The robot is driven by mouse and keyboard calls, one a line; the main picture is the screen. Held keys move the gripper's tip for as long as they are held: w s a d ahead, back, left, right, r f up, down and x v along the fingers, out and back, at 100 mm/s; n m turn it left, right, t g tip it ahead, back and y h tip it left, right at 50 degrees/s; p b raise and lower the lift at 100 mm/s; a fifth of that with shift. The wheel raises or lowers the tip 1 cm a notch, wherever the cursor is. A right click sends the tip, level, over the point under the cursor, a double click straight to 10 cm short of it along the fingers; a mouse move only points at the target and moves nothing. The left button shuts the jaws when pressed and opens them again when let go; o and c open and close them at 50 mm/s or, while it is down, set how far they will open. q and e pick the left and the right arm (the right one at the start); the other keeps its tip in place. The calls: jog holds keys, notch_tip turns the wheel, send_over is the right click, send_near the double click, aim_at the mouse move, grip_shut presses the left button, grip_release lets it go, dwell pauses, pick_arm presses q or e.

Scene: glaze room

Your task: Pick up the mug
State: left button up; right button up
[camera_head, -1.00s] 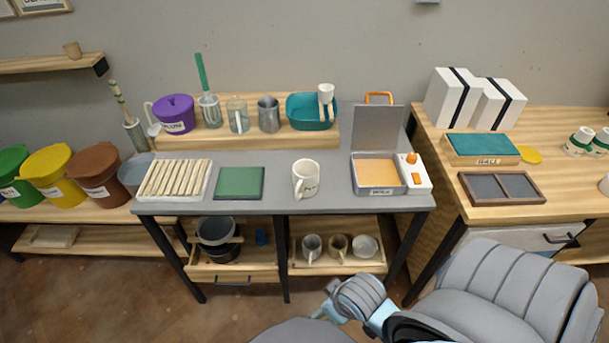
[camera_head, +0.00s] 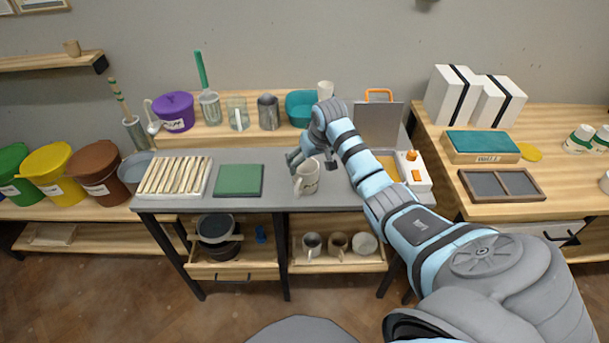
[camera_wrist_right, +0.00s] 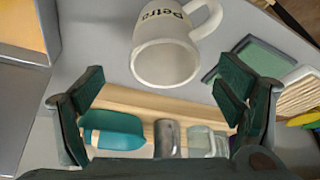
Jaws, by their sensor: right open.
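The white mug (camera_head: 307,183) stands upright on the grey table, its handle to the left in the head view. In the right wrist view, the mug (camera_wrist_right: 166,58) shows its open mouth, its handle and the lettering "Petra". My right gripper (camera_head: 312,161) is open just above and behind the mug. In the right wrist view, its dark green fingers (camera_wrist_right: 158,82) are spread wide with nothing between them; the mug lies beyond the tips. Whether a finger touches the mug cannot be told. My left gripper is not in view.
A green mat (camera_head: 239,181) and a slatted rack (camera_head: 174,178) lie left of the mug. A grey box with an open lid (camera_head: 378,124) stands to the right, partly hidden by my arm. A wooden riser (camera_head: 190,143) with a metal pitcher (camera_head: 268,112) and teal bin (camera_head: 300,107) runs behind.

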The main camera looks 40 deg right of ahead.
aim_at(304, 172)
jog(key=b+x, duration=0.1)
jog(key=x, duration=0.1)
jog(key=b+x, duration=0.1)
jog(key=x, duration=0.5)
jog(key=shift+w+a+f+b, duration=0.1)
jog(key=shift+a+b, duration=0.2)
jog(key=shift+b, duration=0.1)
jog(key=shift+w, duration=0.1)
jog(key=c, duration=1.5)
